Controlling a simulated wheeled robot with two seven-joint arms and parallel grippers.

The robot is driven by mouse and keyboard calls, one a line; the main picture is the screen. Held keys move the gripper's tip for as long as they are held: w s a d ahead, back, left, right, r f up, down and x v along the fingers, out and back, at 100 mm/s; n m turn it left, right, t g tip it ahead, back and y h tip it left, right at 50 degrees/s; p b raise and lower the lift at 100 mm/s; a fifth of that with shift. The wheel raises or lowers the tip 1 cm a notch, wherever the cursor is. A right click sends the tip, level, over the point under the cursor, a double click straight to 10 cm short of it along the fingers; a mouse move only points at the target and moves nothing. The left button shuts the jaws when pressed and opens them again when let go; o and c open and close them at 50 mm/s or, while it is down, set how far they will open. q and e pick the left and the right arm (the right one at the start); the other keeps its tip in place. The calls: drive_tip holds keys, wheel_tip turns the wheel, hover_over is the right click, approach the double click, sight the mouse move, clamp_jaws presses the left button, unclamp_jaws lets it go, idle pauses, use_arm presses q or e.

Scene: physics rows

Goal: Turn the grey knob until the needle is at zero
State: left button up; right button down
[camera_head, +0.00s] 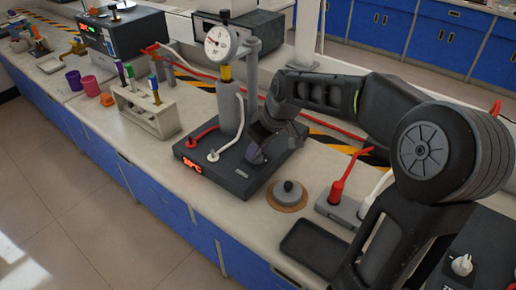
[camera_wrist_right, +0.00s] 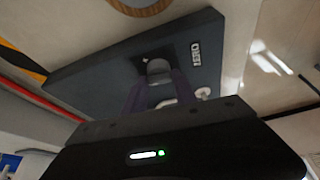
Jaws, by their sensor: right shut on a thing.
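The grey knob (camera_wrist_right: 158,70) shows in the right wrist view, on the dark base box (camera_wrist_right: 100,80) beside a white ZERO label (camera_wrist_right: 195,55). My right gripper (camera_wrist_right: 159,88) has its two fingers on either side of the knob and is shut on it. In the head view my right gripper (camera_head: 257,150) is at the right part of the base box (camera_head: 215,172) and hides the knob. The white round dial (camera_head: 221,42) stands above the box on a post. Its needle seems to point to the upper left; the exact reading is too small to tell. My left gripper is out of view.
A round grey weight-like piece on a wooden disc (camera_head: 287,195) sits in front of the box. A red plug (camera_head: 339,185) and a dark tray (camera_head: 313,250) lie to the right. A tube rack (camera_head: 148,112) stands left. Red and white cables run onto the box.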

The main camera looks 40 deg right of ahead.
drive_tip(key=m+h, duration=0.1)
drive_tip(key=m, duration=0.2)
drive_tip(key=shift+a+b, duration=0.1)
drive_tip(key=shift+b, duration=0.25)
drive_tip(key=m+b, duration=0.1)
drive_tip(key=m+h+b, duration=0.1)
drive_tip(key=m, duration=0.1)
drive_tip(key=shift+w+a+f+h, duration=0.1)
drive_tip(key=shift+f+h, duration=0.05)
drive_tip(key=shift+h, duration=0.15)
drive_tip(key=shift+m+h+b, duration=0.3)
drive_tip(key=shift+m+b, duration=0.4)
drive_tip(key=shift+m, duration=0.6)
drive_tip(key=shift+g, duration=0.3)
drive_tip(key=c, duration=1)
unclamp_jaws()
drive_tip(key=shift+r, duration=0.25)
drive_tip(key=v, duration=0.7)
drive_tip(key=shift+r+p, duration=0.25)
drive_tip(key=shift+p, duration=0.05)
